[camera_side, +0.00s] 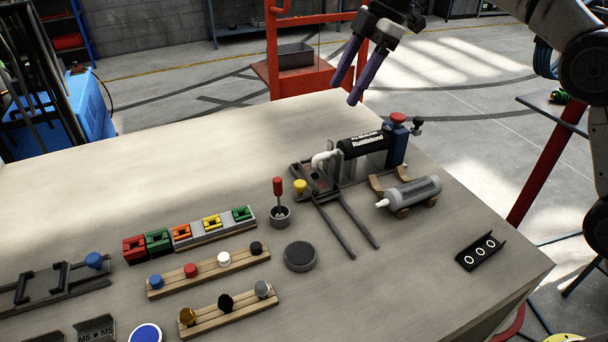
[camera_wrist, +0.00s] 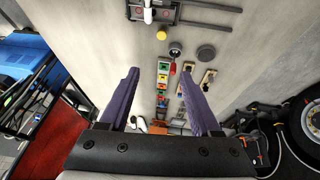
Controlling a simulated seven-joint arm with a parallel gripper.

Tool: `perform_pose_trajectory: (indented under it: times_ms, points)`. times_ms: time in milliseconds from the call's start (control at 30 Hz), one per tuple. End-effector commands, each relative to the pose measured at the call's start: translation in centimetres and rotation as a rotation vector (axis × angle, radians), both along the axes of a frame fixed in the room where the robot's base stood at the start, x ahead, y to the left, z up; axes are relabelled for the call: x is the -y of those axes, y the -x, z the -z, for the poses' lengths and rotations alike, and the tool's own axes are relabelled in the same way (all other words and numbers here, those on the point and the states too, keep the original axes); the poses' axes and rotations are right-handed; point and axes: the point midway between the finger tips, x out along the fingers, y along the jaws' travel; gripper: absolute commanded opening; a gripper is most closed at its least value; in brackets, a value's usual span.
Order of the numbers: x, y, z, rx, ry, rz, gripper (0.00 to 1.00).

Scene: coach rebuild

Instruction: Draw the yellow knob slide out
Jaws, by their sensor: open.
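The yellow knob (camera_side: 300,186) stands at the left edge of a dark slide frame (camera_side: 325,193), from which two dark rails (camera_side: 345,225) run toward the front right. In the wrist view the yellow knob (camera_wrist: 162,34) shows just below the dark frame (camera_wrist: 168,17), beyond my fingertips. My gripper (camera_side: 345,93) is open and empty, with two purple fingers pointing down, high above the far part of the table and well apart from the knob. In the wrist view my gripper (camera_wrist: 160,71) has its fingers spread wide.
A black cartridge (camera_side: 364,145) with a white nozzle lies in a holder behind the slide. A grey cartridge (camera_side: 415,191) rests on a cradle to the right. A red-handled tool (camera_side: 278,187) stands in a cup left of the knob. The table's far left (camera_side: 150,180) is clear.

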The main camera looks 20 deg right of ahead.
Motion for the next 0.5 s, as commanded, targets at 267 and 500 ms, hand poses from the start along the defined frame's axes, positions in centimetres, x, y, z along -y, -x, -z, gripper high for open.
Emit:
perform_pose_trajectory:
  times_ms: [267,500]
  points:
    - [-2.1,-2.5,7.3,-0.103,0.015,-0.025,0.64]
    - [-3.1,-2.4,9.6,-0.115,0.017,-0.03,0.64]
